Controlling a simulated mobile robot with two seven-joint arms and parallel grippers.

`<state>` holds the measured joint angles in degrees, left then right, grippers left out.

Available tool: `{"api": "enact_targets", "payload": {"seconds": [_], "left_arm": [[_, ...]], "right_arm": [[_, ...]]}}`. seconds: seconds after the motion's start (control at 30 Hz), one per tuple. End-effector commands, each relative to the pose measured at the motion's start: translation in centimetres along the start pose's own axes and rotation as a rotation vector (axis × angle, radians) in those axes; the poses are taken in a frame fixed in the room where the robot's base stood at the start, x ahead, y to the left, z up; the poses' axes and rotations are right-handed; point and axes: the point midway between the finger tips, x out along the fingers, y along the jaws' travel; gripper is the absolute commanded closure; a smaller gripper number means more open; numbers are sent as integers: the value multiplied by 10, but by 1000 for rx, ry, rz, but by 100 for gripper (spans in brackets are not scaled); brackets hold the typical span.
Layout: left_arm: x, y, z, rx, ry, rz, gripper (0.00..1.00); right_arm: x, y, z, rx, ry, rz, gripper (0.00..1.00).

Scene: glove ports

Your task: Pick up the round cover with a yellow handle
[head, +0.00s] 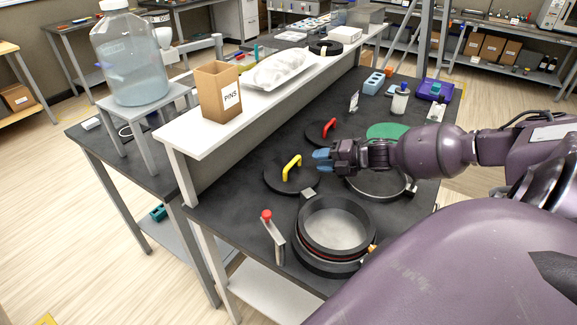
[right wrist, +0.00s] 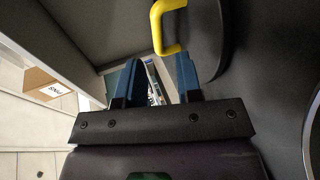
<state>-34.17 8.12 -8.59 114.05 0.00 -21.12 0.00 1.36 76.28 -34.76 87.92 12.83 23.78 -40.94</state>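The round cover (head: 277,180) is a flat black disc with an upright yellow handle (head: 291,166). It lies on the dark bench top, left of my right gripper in the head view. My right gripper (head: 322,160) has blue fingers, points left and stands just right of the yellow handle. In the right wrist view its two fingers (right wrist: 157,80) are apart with nothing between them. The yellow handle (right wrist: 164,28) shows just beyond the fingertips there, with the cover's dark edge (right wrist: 211,45) beside it. My left gripper is not in view.
A similar black cover with a red handle (head: 328,127) lies behind. An open round port (head: 335,222) and a red-knobbed post (head: 267,216) stand in front. Another ring (head: 380,190) lies under my right arm. A raised white shelf (head: 240,105) with a PINS box (head: 218,92) runs along the left.

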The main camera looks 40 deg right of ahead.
Motion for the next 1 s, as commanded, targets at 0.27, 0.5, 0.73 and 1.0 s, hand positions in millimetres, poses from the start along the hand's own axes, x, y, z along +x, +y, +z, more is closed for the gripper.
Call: {"api": "enact_targets", "payload": {"seconds": [0.27,0.5,0.73,1.0], "left_arm": [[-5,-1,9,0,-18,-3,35],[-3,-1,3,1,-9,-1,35],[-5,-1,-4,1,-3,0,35],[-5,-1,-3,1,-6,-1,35]], "right_arm": [[32,1,0,-1,0,1,67],[43,2,-2,0,1,1,67],[70,7,-8,0,1,3,67],[90,5,-8,-1,0,-1,67]]}}
